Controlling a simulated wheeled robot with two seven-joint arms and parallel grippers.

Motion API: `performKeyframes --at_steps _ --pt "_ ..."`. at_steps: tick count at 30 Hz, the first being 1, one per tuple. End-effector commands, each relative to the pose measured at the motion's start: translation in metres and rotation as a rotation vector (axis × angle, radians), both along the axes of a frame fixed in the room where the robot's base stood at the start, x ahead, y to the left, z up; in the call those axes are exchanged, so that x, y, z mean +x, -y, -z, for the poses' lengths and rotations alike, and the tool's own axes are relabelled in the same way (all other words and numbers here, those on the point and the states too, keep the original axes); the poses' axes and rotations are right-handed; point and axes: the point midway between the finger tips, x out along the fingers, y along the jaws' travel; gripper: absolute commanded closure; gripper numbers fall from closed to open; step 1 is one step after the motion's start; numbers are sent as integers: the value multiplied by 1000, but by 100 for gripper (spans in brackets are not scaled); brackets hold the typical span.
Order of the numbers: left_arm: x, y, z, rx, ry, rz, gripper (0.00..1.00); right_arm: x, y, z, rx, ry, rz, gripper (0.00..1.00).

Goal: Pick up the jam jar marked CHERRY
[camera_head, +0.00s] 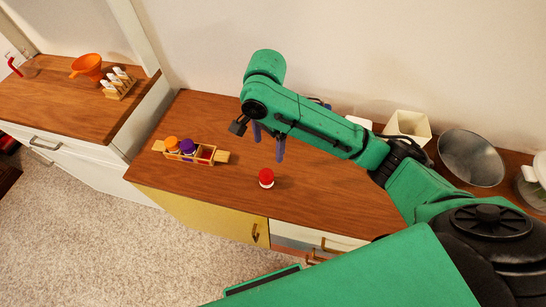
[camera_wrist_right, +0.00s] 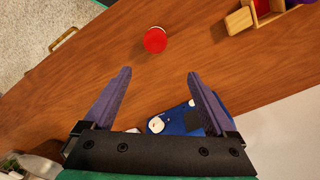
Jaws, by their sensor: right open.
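A small jar with a red lid (camera_head: 266,178) stands alone on the wooden counter, near its front edge. The red lid also shows in the right wrist view (camera_wrist_right: 155,40), beyond my fingertips. No CHERRY marking can be read in either view. My right gripper (camera_head: 269,146) is open and empty, with its purple fingers above the counter, behind the jar in the head view and apart from it. In the wrist view the open fingers (camera_wrist_right: 159,74) have bare counter between their tips. My left gripper is not in view.
A wooden rack (camera_head: 222,157) at the left holds a jar with an orange lid (camera_head: 171,143), one with a purple lid (camera_head: 188,147), and a red-coloured compartment. A blue object (camera_wrist_right: 180,122) lies near my gripper. A metal bowl (camera_head: 470,158) and cream container (camera_head: 408,126) stand right.

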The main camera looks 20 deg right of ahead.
Motion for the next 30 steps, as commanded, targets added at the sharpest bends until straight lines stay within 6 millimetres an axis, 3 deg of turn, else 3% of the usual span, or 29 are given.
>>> performKeyframes --at_steps 4,9,17,21,29,30 --pt "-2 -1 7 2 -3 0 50 -2 -1 29 0 -8 5 10" --pt "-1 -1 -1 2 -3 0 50 -3 -1 70 -2 -6 5 10" --pt "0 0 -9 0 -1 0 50 -4 -2 107 -1 -2 3 10" --pt "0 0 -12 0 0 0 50 -5 -4 135 0 -1 2 10" --pt "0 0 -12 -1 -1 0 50 -5 -4 144 2 2 1 10" --pt "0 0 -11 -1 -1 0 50 -5 -4 144 2 2 1 21"
